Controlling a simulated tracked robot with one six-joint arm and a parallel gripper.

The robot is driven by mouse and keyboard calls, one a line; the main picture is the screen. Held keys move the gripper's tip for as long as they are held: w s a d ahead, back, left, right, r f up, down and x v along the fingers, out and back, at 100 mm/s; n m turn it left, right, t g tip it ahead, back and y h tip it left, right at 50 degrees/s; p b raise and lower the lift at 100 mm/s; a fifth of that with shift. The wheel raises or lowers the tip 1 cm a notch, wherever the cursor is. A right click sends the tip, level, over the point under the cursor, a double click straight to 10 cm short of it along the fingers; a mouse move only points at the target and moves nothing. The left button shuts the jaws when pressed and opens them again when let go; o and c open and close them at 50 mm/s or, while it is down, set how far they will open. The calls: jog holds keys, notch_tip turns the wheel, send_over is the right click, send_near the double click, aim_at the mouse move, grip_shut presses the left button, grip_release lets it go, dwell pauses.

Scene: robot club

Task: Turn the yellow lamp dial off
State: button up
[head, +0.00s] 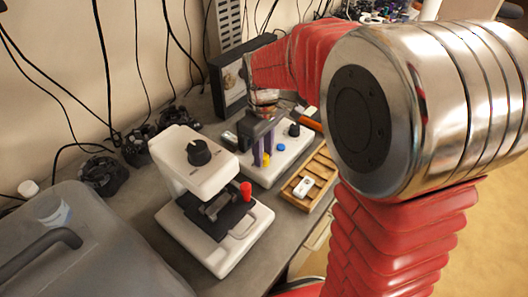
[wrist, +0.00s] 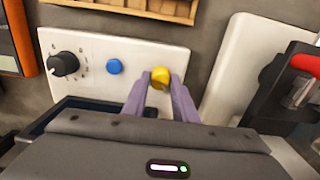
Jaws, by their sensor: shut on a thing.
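The yellow lamp dial (wrist: 160,78) sits on a white panel (wrist: 90,48). In the wrist view it is between the tips of my gripper (wrist: 157,84), whose two purple fingers are shut on it. In the head view my gripper (head: 262,158) points down at the same panel (head: 292,158), and a bit of the yellow dial (head: 266,159) shows beside the fingers. The dial's pointer mark and any off label are too small or hidden to read.
The panel also carries a blue button (wrist: 114,66) and a black knob (wrist: 66,64). A white machine with a red-tipped lever (head: 245,190) stands close on the left in the head view. A wooden tray (head: 322,172) lies to the right. A grey bin (head: 100,255) fills the front left.

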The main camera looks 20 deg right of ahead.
jog(key=o, duration=1)
jog(key=shift+o, duration=0.2)
jog(key=shift+r, duration=0.1)
notch_tip(320, 180, up, 14)
jog(key=shift+f, duration=0.2)
